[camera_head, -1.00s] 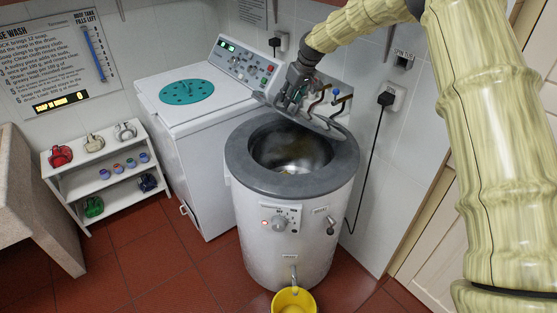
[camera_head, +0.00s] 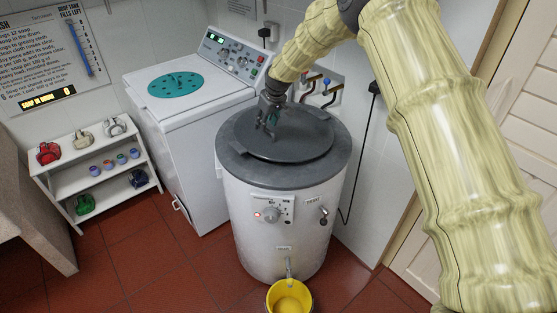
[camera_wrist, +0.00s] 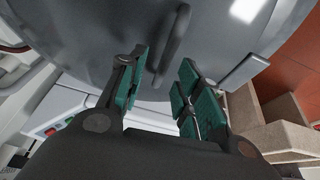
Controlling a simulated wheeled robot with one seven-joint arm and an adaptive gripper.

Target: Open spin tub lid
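The spin tub (camera_head: 285,210) is a white cylinder with a dark grey rim. Its round grey lid (camera_head: 305,135) lies down over the tub mouth, which is hidden. My gripper (camera_head: 267,118) is above the left part of the lid. In the wrist view, my gripper (camera_wrist: 161,88) has its green-padded fingers spread apart with nothing between the pads. A dark bar handle (camera_wrist: 173,45) on the grey lid (camera_wrist: 225,45) lies just beyond the fingertips, roughly in line with the gap. I cannot tell whether a finger touches it.
A white washing machine (camera_head: 190,115) with a teal disc stands close on the left. A yellow bucket (camera_head: 290,300) sits under the tub's spout. A white shelf (camera_head: 92,180) holds bottles at left. The wall with pipes (camera_head: 318,88) is close behind the tub.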

